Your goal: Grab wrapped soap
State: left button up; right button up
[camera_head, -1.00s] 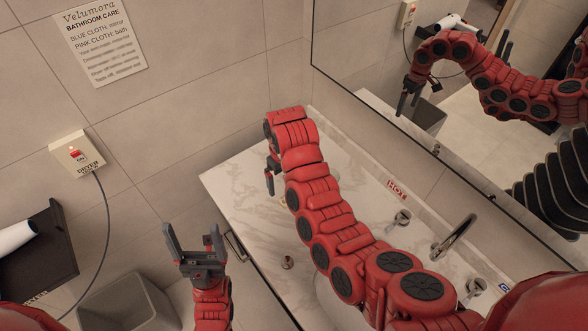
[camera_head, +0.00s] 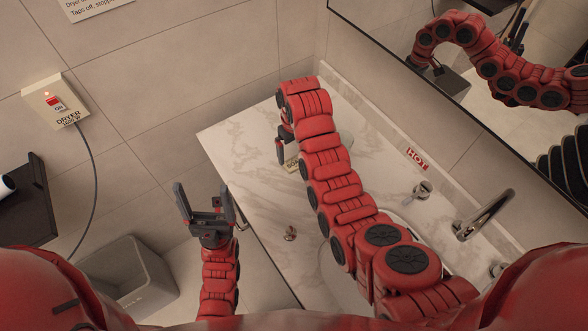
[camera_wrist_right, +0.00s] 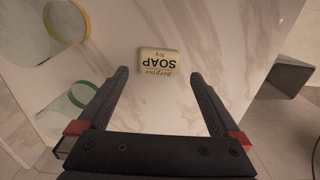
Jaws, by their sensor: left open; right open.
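The wrapped soap (camera_wrist_right: 159,62), a small cream block printed "SOAP", lies on the marble counter. It sits just beyond and between the fingertips of my open right gripper (camera_wrist_right: 163,74) in the right wrist view, with counter visible between the fingers. In the head view only part of the soap (camera_head: 291,164) shows beside my right gripper (camera_head: 281,150), the rest being hidden by my right arm. My left gripper (camera_head: 203,192) is open and empty, left of the counter's front edge.
Two glasses, one yellow-rimmed (camera_wrist_right: 84,14) and one green-rimmed (camera_wrist_right: 72,98), stand close to the left of my right gripper. A tap (camera_head: 484,214) and handles are at the right. A grey bin (camera_head: 130,275) stands at lower left; a mirror borders the counter.

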aim_at(294, 162)
jog(key=shift+f+p, duration=0.4)
jog(key=shift+f, duration=0.05)
notch_tip(294, 162, down, 3)
jog(key=shift+w+p, duration=0.15)
jog(key=shift+p, duration=0.85)
jog(key=shift+f, duration=0.75)
jog(key=c, duration=1.2)
